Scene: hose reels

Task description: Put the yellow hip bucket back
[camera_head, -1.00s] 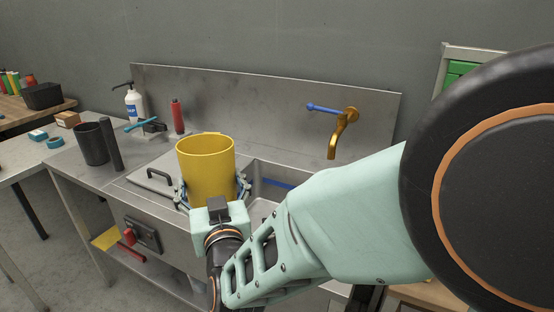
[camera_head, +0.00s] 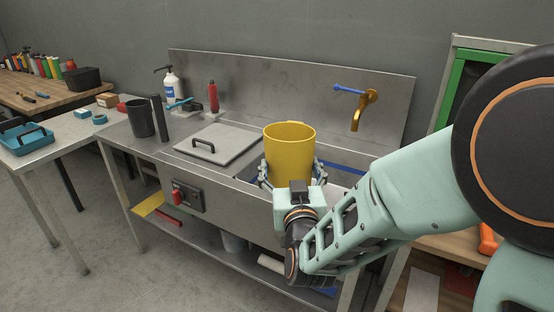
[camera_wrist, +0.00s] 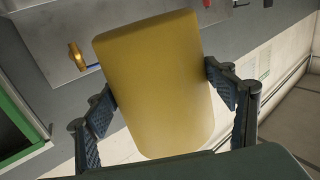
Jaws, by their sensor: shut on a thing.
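The yellow hip bucket (camera_head: 289,152) is upright in my gripper, in front of and above the steel sink basin. My gripper (camera_head: 291,178) is shut on it, with a finger on each side of its lower part. In the wrist view the bucket (camera_wrist: 155,85) fills the middle, and the two dark pads of my gripper (camera_wrist: 160,98) press its sides. The bucket's underside and the basin part behind it are hidden.
A steel sink unit (camera_head: 235,185) has a lidded left part (camera_head: 213,146) and a brass tap (camera_head: 363,108) at the back. A black cup (camera_head: 139,118), a soap bottle (camera_head: 172,88) and a red bottle (camera_head: 213,97) stand to the left. A blue tray (camera_head: 27,139) sits further left.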

